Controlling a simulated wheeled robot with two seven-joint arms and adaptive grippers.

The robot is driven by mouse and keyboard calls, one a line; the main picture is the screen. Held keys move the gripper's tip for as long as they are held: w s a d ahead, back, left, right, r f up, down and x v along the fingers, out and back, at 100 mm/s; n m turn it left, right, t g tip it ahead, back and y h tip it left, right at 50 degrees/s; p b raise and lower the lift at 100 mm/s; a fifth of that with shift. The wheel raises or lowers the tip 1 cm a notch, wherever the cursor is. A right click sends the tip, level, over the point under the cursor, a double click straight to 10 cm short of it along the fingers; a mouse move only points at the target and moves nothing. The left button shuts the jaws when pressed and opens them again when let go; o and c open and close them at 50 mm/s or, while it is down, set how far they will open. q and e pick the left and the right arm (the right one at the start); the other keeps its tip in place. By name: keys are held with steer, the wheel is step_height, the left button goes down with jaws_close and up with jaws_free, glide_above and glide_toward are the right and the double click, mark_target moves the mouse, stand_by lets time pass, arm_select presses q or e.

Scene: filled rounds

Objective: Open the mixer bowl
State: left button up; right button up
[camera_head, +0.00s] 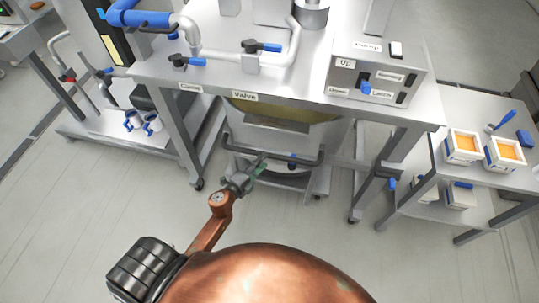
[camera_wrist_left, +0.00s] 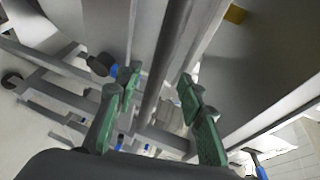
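The mixer bowl (camera_head: 270,133) is a grey metal container below the steel table, with a yellowish inside showing under the table edge. A dark bar handle (camera_head: 308,161) runs across its front. My left gripper (camera_head: 262,165) is at the left part of this handle. In the left wrist view, my left gripper (camera_wrist_left: 158,82) has its green fingers wide apart. The grey bar (camera_wrist_left: 163,70) runs between them in the picture, with gaps on both sides; how deep it sits between them is unclear. My right gripper is out of view.
The steel table (camera_head: 225,75) above carries pipes with blue valves and a control box (camera_head: 375,75) with a blue knob. A side table (camera_head: 485,180) at the right holds two boxes with orange contents. Open floor (camera_head: 75,215) lies at the left.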

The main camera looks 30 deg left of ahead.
mark_target(270, 156)
arm_select(q)
steer(key=x, duration=0.6)
steer(key=shift+s, duration=0.1)
steer(key=shift+c, duration=0.3)
jaws_close()
